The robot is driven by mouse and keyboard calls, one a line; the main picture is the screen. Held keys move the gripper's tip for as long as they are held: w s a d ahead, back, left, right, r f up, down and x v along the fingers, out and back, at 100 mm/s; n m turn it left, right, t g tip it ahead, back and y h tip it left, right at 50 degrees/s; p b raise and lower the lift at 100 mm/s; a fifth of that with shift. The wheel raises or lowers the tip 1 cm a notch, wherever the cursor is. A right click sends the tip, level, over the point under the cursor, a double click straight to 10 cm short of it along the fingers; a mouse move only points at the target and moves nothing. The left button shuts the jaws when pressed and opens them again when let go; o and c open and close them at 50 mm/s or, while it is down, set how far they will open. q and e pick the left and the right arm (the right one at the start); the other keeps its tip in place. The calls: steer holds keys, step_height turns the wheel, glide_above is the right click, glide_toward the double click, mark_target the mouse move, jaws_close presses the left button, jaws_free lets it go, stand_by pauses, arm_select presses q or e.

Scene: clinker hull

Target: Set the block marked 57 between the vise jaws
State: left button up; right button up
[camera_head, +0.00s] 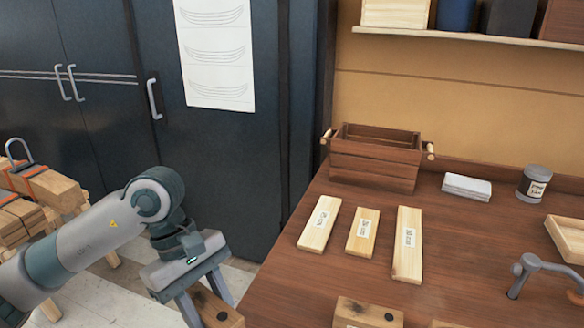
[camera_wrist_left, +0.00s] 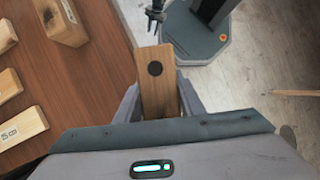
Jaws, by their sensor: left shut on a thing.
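My left gripper (camera_head: 208,303) is shut on a wooden block (camera_head: 216,311) with a dark round spot on its end, held off the bench's left edge. The same block (camera_wrist_left: 154,85) shows between the fingers in the left wrist view. No number is readable on it, so I cannot tell if it is the one marked 57. On the bench (camera_head: 300,277), another block (camera_head: 365,312) with a dark spot is cut by the bottom edge. My right gripper is not in view.
Three labelled boards, left (camera_head: 319,224), middle (camera_head: 362,233) and right (camera_head: 408,246), lie mid-bench. Behind are a wooden crate (camera_head: 374,168), a white stack (camera_head: 467,187) and a tin (camera_head: 534,184). A tray (camera_head: 567,238) is at right. Bench left of the boards is bare.

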arm_select(q)
steer(key=w+a+f+m+g+y, duration=0.1)
steer(key=w+a+f+m+y, duration=0.1)
steer(key=a+f+m, duration=0.5)
steer(key=shift+a+m+g+y, duration=0.45)
steer(key=shift+m+y, duration=0.25)
steer(key=shift+m, duration=1)
steer(key=shift+w+r, duration=0.1)
